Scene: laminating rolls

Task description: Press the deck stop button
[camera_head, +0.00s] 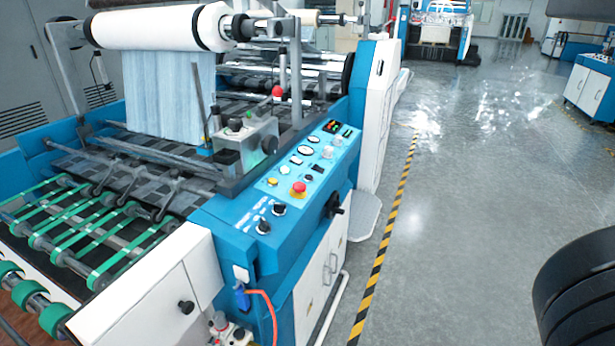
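A red mushroom-shaped push button (299,188) on a yellow base sits on the blue sloped control panel (262,196) of the laminating machine, near the panel's middle. It stands up from the panel, and nothing covers it. I cannot read any label that names it as the deck stop. White buttons, dark knobs, gauges and a small lit display are around it on the same panel. My gripper is not in this view.
A white film roll (158,27) hangs over the machine's deck, left of the panel. An orange cable (270,310) hangs below the panel. A yellow-black floor stripe (388,230) runs along the machine. The grey floor (470,200) to its right is open.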

